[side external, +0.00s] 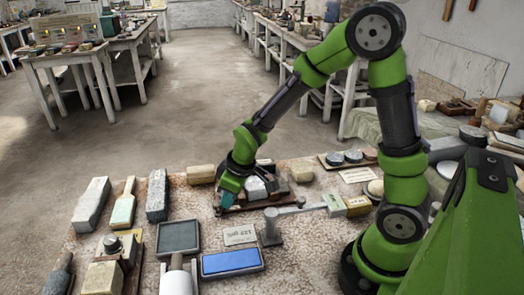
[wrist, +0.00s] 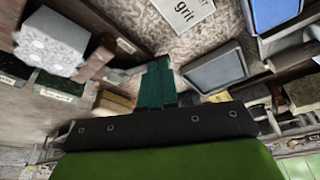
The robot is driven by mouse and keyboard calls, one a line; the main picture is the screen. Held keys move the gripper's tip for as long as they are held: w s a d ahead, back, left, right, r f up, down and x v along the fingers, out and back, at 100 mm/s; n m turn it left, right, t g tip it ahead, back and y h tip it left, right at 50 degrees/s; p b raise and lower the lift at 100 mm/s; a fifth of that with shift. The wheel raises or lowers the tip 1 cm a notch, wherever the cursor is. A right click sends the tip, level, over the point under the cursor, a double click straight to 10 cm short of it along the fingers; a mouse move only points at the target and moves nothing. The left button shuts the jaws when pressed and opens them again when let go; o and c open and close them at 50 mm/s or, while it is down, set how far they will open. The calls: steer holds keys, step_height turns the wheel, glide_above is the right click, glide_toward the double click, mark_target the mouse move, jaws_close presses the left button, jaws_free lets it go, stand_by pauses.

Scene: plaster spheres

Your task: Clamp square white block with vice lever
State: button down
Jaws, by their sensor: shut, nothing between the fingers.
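A square white block (side external: 257,188) sits in a low brown wooden holder (side external: 232,207) at the back of the bench. In the wrist view a pale, speckled white block (wrist: 48,42) stands beside a brown wooden piece (wrist: 97,58) at upper left; I take this to be the same block and vice. My gripper (side external: 229,188) points down at the left end of the holder, with teal fingers shut and empty. The fingers also show in the wrist view (wrist: 157,82), to the right of the block and apart from it. I cannot make out the vice lever clearly.
In front are a dark grey stone (side external: 178,237), a blue stone (side external: 231,261) and a grit card (side external: 239,235). Several blocks crowd the left, including a speckled one (side external: 157,195).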

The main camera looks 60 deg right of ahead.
steer(key=shift+w+a+m, duration=0.2)
steer(key=shift+m, duration=0.2)
steer(key=shift+w+a+m+h, duration=0.3)
steer(key=shift+m, duration=0.2)
steer(key=shift+w+a+m, duration=0.35)
steer(key=shift+w+m, duration=0.1)
steer(key=shift+m, duration=0.25)
steer(key=w+m, duration=0.1)
steer(key=w+a+m+h, duration=0.1)
steer(key=m, duration=0.1)
steer(key=shift+w+h, duration=0.25)
steer(key=shift+h, duration=0.05)
steer(key=w+m, duration=0.1)
steer(key=m, duration=0.1)
steer(key=w+m+h, duration=0.1)
steer(key=m, duration=0.1)
steer(key=shift+w, duration=0.3)
steer(key=shift+w+d+m+g+h, duration=0.2)
steer(key=shift+w+m+g, duration=0.15)
steer(key=shift+w+m, duration=0.6)
steer(key=shift+w+d+m+g+h, duration=0.2)
steer(key=shift+w+m+g, duration=0.25)
steer(key=shift+m, duration=0.8)
steer(key=shift+w, duration=0.1)
